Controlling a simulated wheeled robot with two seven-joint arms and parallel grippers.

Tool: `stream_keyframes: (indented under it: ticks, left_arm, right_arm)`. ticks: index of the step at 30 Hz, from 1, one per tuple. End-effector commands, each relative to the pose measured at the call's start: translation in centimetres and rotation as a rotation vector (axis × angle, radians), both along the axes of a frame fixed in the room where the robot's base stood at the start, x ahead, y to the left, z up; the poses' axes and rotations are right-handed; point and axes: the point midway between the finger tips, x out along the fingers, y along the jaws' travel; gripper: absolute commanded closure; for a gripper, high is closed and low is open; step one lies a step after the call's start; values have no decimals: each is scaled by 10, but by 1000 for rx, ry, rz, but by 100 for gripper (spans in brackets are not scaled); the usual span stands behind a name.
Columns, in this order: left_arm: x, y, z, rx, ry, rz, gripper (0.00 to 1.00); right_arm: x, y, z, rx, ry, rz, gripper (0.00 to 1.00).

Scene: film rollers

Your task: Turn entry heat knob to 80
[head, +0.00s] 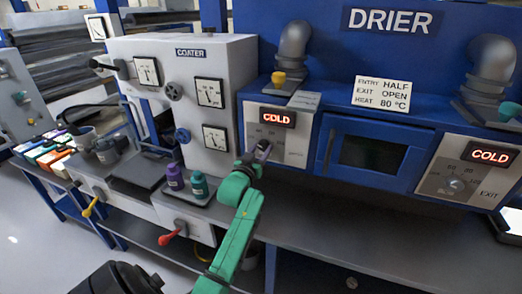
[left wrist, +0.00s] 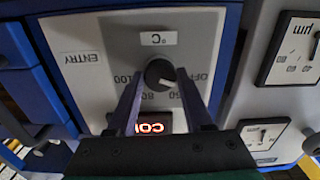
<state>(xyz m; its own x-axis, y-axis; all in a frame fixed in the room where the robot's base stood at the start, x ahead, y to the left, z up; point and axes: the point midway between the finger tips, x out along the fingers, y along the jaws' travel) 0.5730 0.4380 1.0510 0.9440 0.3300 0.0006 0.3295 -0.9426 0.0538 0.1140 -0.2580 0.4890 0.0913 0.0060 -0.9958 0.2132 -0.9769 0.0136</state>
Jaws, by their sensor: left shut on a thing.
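The entry heat knob (left wrist: 159,73) is a dark round knob on the grey ENTRY panel (left wrist: 85,70). In the left wrist view, which shows the panel upside down, the knob's white mark points down and right, toward the 60 side of the 80 label. OFF, 60, 80 and 100 are printed around it. My left gripper (left wrist: 160,95) has a finger on each side of the knob and is shut on it. In the head view, my left gripper (head: 262,150) hides the knob, below the red COLD display (head: 277,118). My right gripper is not in view.
A sign (head: 382,94) reads entry half, exit open, heat 80 °C. The drier door (head: 370,153) and the exit knob (head: 456,184) are to the right. The grey counter (head: 350,220) in front is clear.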

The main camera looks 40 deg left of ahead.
Motion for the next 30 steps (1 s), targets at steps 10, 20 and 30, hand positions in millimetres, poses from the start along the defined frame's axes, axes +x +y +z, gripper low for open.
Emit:
stream_keyframes:
  ticks: [10, 20, 30]
  left_arm:
    - [0, 0, -1, 278, 100, -1, 100]
    - [0, 1, -1, 575, 203, -1, 100]
    - [0, 1, -1, 880, 310, -2, 100]
  right_arm:
    - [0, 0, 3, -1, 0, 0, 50]
    - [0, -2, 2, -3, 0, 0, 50]
    - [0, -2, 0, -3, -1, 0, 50]
